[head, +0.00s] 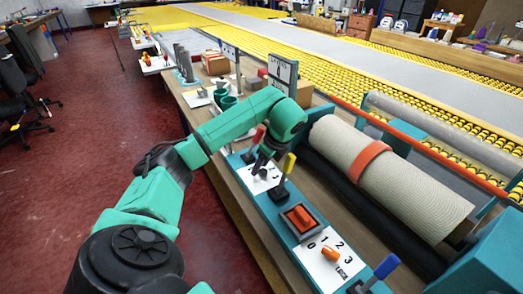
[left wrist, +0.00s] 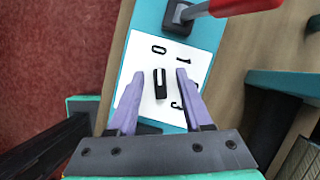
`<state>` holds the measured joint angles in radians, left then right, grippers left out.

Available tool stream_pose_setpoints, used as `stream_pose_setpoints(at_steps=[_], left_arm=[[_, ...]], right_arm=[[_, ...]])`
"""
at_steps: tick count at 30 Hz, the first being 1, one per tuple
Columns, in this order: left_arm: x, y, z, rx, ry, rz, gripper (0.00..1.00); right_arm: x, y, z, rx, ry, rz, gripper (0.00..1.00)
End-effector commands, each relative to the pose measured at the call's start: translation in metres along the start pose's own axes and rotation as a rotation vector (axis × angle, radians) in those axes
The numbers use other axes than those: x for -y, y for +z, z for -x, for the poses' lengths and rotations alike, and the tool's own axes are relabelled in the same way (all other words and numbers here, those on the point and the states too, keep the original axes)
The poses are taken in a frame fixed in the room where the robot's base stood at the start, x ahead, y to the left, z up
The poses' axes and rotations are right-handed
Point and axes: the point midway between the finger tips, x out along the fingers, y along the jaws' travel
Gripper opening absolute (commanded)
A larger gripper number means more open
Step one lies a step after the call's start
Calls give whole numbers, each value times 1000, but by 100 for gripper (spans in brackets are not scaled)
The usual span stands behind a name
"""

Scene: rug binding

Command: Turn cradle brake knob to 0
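A small black knob (left wrist: 160,83) with a pale pointer line sits on a white dial plate (left wrist: 150,55) marked with numbers, 0 and 1 readable. The knob stands upright in the left wrist view, its line pointing roughly between 0 and 1. My left gripper (left wrist: 158,86) has its purple fingers apart on either side of the knob, with gaps showing. In the head view my left gripper (head: 262,160) is low over that plate (head: 254,182), hiding much of it. A second plate (head: 345,262) marked 0 to 3 has an orange knob (head: 330,254). I cannot read which is labelled cradle brake.
A red lever (head: 257,134) and a yellow lever (head: 288,164) flank the black knob's plate. An orange rocker switch (head: 299,219) and a blue lever (head: 384,267) are nearer. A rug roll (head: 415,190) with an orange band lies to the right.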

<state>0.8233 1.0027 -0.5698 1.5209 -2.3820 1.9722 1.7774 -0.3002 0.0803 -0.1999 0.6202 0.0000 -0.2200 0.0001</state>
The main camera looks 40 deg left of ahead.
Motion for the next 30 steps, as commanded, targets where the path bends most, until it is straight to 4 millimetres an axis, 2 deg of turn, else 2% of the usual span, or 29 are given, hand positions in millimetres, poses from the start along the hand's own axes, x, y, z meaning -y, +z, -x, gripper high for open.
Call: stream_pose_setpoints(at_steps=[4,8,18,21,24,30], left_arm=[[0,0,7,0,-1,-1,50],[1,2,28,1,-3,0,50],[1,4,119,1,-5,0,50],[1,3,137,1,-3,0,50],[1,2,146,1,-2,1,50],[0,0,146,0,1,1,50]], right_arm=[[0,0,3,0,0,0,0],[0,-1,11,0,0,0,0],[-1,-6,68,0,0,0,0],[-2,-7,78,0,0,0,0],[-2,-7,82,0,0,0,0],[-2,-7,80,0,0,0,0]])
